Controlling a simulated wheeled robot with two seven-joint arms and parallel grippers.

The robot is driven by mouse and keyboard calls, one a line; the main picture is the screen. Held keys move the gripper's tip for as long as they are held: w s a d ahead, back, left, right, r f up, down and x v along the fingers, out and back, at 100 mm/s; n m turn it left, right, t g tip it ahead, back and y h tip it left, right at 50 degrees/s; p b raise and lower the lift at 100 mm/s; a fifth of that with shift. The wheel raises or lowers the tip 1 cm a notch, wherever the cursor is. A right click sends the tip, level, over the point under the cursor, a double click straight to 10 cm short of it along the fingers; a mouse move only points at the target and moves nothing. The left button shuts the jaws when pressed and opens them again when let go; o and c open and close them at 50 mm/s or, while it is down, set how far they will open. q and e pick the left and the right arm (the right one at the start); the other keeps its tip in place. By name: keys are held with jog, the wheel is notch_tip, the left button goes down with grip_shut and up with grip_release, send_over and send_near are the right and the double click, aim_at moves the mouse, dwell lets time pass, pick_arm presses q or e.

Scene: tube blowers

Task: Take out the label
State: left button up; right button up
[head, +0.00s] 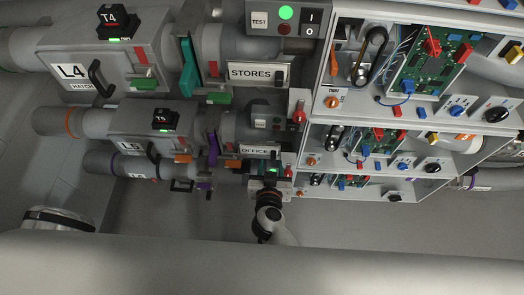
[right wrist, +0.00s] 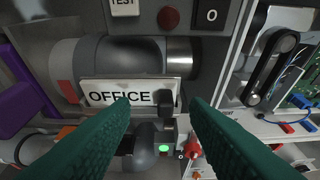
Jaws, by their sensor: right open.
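The white OFFICE label (right wrist: 118,95) sits in a holder on the grey tube unit, with a black knob (right wrist: 166,103) at its right end. In the head view the OFFICE label (head: 253,150) is small, just above my right gripper (head: 268,172). In the right wrist view my right gripper (right wrist: 160,104) has its two teal fingers spread, one on each side below the knob. Nothing is held between them. I cannot tell how far the fingertips are from the label. Another label, STORES (head: 250,71), sits on the unit above. My left gripper is not seen.
Open shelves with circuit boards (head: 430,58) and switches stand right of the labels. A red knob (right wrist: 191,150) lies close to the right finger. Purple (right wrist: 22,108) and teal (head: 189,65) levers stick out at the left. The floor (head: 370,228) below is clear.

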aim_at(273, 158)
jog(key=w, duration=0.1)
jog(key=w+f+b, duration=0.1)
jog(key=w+f, duration=0.1)
jog(key=shift+w+d+f, duration=0.15)
jog(key=shift+d, duration=0.15)
jog(key=shift+w+f, duration=0.1)
jog(key=shift+w, duration=0.3)
grip_shut()
